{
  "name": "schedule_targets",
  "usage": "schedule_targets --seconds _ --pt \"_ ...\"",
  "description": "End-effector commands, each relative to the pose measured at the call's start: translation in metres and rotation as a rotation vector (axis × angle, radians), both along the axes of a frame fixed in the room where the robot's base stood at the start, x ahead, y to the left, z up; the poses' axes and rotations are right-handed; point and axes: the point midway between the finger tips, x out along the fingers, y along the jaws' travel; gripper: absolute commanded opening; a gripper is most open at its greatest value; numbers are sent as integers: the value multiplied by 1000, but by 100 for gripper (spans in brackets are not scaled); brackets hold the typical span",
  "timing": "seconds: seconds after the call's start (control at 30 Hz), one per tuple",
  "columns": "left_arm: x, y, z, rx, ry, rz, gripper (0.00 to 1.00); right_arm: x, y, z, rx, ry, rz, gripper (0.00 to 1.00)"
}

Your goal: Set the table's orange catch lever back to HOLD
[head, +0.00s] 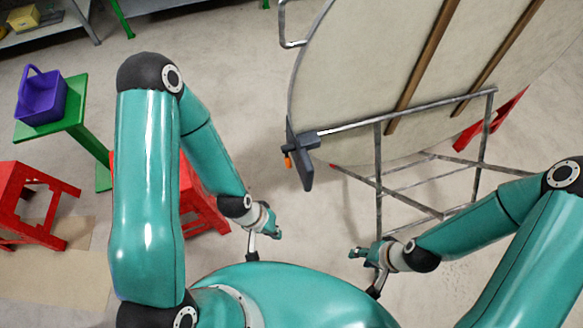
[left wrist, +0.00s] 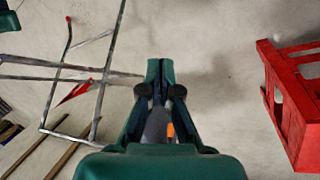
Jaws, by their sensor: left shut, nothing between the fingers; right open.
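The round table (head: 345,85) stands tipped up on a grey metal frame, with wooden battens across its visible face. A dark grey catch (head: 302,150) sits at its lower left edge. The small orange catch lever (head: 288,160) shows at the left of the catch; its label cannot be read. My left gripper (head: 274,227) is shut and empty, below and left of the lever and apart from it. In the left wrist view its closed fingertips (left wrist: 160,66) point over bare floor, and a bit of orange (left wrist: 170,130) shows between the finger links. My right gripper (head: 360,252) is open and empty beside the frame.
A red stool (head: 35,185) stands at the left, and another red stool (left wrist: 292,95) is close to my left arm. A purple basket (head: 42,97) sits on a green stand (head: 75,120). The frame's metal legs (head: 378,170) stand near my right gripper.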

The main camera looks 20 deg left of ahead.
Motion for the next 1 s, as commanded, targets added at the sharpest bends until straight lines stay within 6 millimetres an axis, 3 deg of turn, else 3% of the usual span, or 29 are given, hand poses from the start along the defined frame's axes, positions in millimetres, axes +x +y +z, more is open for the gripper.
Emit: schedule_targets --seconds 0.17,0.37,0.5,0.7,1.0 --pt "4 1 -4 6 -18 -13 0 0 0 -8 0 0 0 41" --pt "34 7 -27 57 -155 -124 0 0 0 -54 0 0 0 41" --pt "69 12 -46 138 -328 -275 0 0 0 -108 0 0 0 41" --pt "116 16 -59 307 -597 -521 0 0 0 -191 0 0 0 41" --pt "153 17 -62 620 -921 -851 0 0 0 -312 0 0 0 41"
